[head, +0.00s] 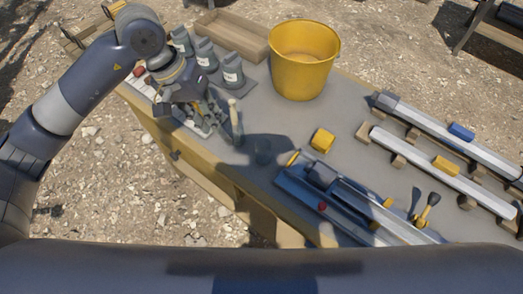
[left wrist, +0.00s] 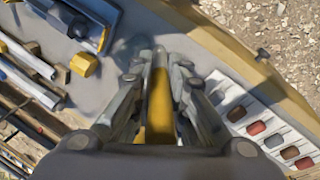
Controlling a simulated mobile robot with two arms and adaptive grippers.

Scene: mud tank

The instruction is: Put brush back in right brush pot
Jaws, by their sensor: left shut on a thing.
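My left gripper (head: 207,118) is over the table's left part, and its fingers (left wrist: 160,75) show in the left wrist view. It is shut on the brush, whose yellow handle (left wrist: 160,105) lies between the fingers. In the head view the gripper mostly hides the brush. A pale upright stick-like thing (head: 236,122) stands just right of the fingers; I cannot tell whether it is part of the brush. A dim, dark grey round shape (head: 262,152) lies right of it; I cannot tell whether it is a brush pot or shadow. My right gripper is not in view.
Several grey labelled bottles (head: 206,56) stand behind the gripper, near a wooden tray (head: 257,47) and a yellow bucket (head: 303,75). A yellow block (head: 322,140), tubes (head: 440,170) and a blue-grey device (head: 340,200) lie right. A white sample tray (left wrist: 235,88) lies beside the gripper.

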